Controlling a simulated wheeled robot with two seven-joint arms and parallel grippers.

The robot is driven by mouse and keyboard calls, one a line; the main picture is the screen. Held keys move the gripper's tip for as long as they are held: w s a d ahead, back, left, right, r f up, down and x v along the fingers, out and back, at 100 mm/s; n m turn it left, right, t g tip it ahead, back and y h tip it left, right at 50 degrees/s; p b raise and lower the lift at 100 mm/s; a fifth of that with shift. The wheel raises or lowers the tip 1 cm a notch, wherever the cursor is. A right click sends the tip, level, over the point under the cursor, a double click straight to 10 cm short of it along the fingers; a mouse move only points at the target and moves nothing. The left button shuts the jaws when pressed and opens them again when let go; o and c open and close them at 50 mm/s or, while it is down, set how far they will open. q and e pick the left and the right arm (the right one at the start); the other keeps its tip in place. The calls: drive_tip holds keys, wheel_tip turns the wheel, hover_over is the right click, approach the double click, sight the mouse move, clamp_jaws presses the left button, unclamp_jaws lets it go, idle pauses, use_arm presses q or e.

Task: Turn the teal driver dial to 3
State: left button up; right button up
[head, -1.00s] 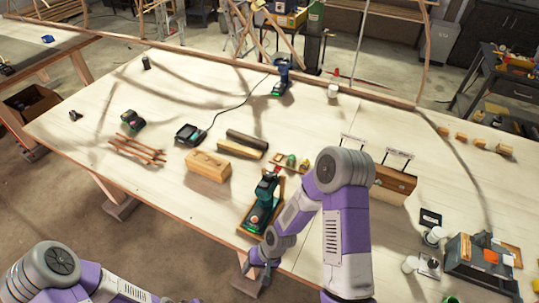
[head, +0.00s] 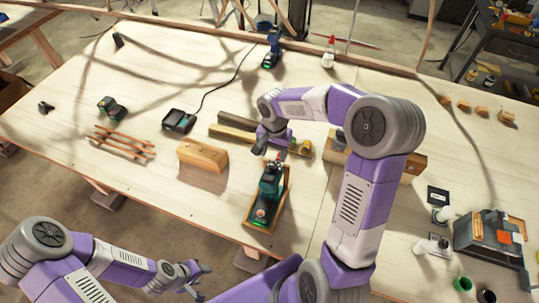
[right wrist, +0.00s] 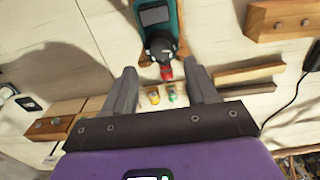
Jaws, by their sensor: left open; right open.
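The teal driver (head: 268,193) lies in a shallow wooden tray (head: 249,222) near the table's front edge. In the right wrist view the driver (right wrist: 160,18) shows at the top, with a dark collar and red tip (right wrist: 164,72) pointing toward the gap between my fingers. I cannot read any dial number. My right gripper (right wrist: 161,90) is open and empty, its fingers either side of the gap. In the head view the right gripper (head: 272,152) is over the table just beyond the driver's far end. My left gripper (head: 192,278) is open and empty, in front of the table.
A wooden block (head: 203,153) is left of the driver, with long bars (head: 232,133) behind. A charger (head: 180,121), a battery (head: 112,108) and thin laths (head: 122,143) lie further left. Another teal tool (head: 272,48) stands at the back.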

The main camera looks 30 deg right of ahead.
sight(273, 166)
wheel_tip(273, 166, down, 6)
drive_tip(key=shift+w+r, duration=0.15)
drive_tip(key=shift+r, duration=0.1)
drive_tip(key=shift+s+f, duration=0.2)
drive_tip(key=shift+s, duration=0.05)
drive_tip(key=shift+w, duration=0.1)
